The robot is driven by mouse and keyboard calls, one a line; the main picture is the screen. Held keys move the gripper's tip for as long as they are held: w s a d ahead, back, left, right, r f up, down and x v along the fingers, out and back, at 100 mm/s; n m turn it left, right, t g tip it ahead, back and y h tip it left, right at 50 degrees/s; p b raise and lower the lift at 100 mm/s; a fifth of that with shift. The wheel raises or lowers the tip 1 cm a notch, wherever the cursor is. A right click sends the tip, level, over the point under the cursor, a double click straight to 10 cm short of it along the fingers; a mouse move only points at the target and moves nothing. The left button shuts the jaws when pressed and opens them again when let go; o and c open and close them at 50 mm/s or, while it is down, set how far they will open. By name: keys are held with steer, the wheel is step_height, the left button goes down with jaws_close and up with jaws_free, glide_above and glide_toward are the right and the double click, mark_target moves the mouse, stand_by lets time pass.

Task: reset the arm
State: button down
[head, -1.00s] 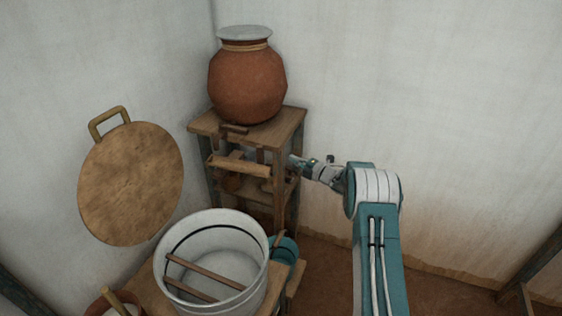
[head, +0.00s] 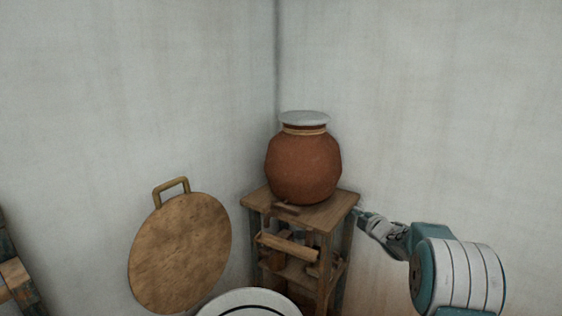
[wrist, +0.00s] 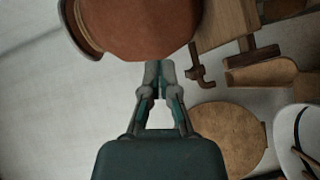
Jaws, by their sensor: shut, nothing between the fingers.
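My gripper (head: 360,212) is at the right edge of the wooden stand's top in the head view, with my arm reaching in from the lower right. In the wrist view my gripper (wrist: 158,72) has its fingertips together with nothing between them. The tips point toward the clay pot (wrist: 135,25), which fills the top of that view. Whether they touch the pot or the stand I cannot tell.
The clay pot (head: 303,165) with a pale lid stands on the wooden stand (head: 335,205) in the corner. A round wooden disc (head: 180,255) with a handle is at the left wall. A white bucket (head: 250,296) shows at the bottom edge. The upper walls are clear.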

steer(key=s+a+r+m+g+h, duration=0.1)
steer(key=s+r+m+g+h, duration=0.15)
steer(key=s+r+m, duration=0.55)
steer(key=s+a+r+m+g+h, duration=0.1)
steer(key=s+a+r+m+h, duration=0.25)
steer(key=s, duration=0.85)
steer(key=s+a+f+m+g, duration=0.2)
steer(key=s, duration=0.8)
steer(key=s+a+f+m+g+y, duration=0.1)
steer(key=s+a+f+m+g, duration=0.1)
steer(key=s, duration=0.8)
steer(key=s+a+f+m+g, duration=0.2)
steer(key=s+m+g, duration=0.1)
steer(key=s, duration=0.8)
steer(key=shift+f, duration=0.25)
steer(key=shift+w, duration=0.1)
